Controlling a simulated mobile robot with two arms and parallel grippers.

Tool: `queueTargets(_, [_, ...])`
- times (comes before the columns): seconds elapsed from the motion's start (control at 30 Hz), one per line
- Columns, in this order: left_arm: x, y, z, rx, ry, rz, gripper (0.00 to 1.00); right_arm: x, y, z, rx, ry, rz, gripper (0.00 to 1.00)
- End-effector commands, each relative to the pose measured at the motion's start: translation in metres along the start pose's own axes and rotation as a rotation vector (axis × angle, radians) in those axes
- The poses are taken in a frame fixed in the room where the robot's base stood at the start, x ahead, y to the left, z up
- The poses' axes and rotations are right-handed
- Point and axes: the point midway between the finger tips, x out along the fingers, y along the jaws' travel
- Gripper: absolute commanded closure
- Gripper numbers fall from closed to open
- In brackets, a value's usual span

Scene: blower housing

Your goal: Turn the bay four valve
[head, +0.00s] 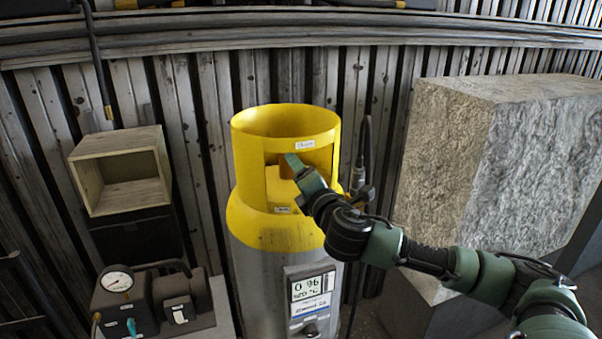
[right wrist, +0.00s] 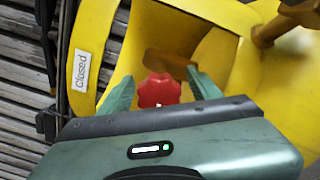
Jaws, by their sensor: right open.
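A red lobed valve knob (right wrist: 160,91) shows in the right wrist view, inside the opening of the yellow housing (head: 287,121). In the head view the knob is hidden by my gripper and the housing. My right gripper (head: 296,164) reaches into the opening from the right. In the right wrist view its two green fingers stand apart, one on each side of the knob; I cannot tell whether they touch it. A white label reading "Closed" (right wrist: 83,70) is on the yellow rim. My left gripper is not in view.
A grey cylinder with a display panel (head: 311,297) stands under the yellow housing. A large rough stone block (head: 445,150) is close on the right, behind my arm. At left are an open wooden box (head: 121,170) and a gauge unit (head: 117,281). A corrugated wall is behind.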

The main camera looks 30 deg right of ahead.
Motion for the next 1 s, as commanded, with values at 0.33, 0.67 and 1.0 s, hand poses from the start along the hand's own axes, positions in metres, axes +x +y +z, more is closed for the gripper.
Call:
queueTargets(0.33, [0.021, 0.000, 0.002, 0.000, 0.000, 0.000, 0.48, -0.036, -0.004, -0.002, -0.003, 0.001, 0.002, 0.37])
queueTargets(0.67, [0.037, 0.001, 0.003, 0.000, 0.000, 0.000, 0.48, -0.076, -0.002, -0.001, 0.000, 0.001, 0.000, 0.37])
queueTargets(1.0, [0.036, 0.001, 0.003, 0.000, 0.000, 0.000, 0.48, -0.078, 0.000, 0.000, 0.000, 0.000, 0.000, 0.37])
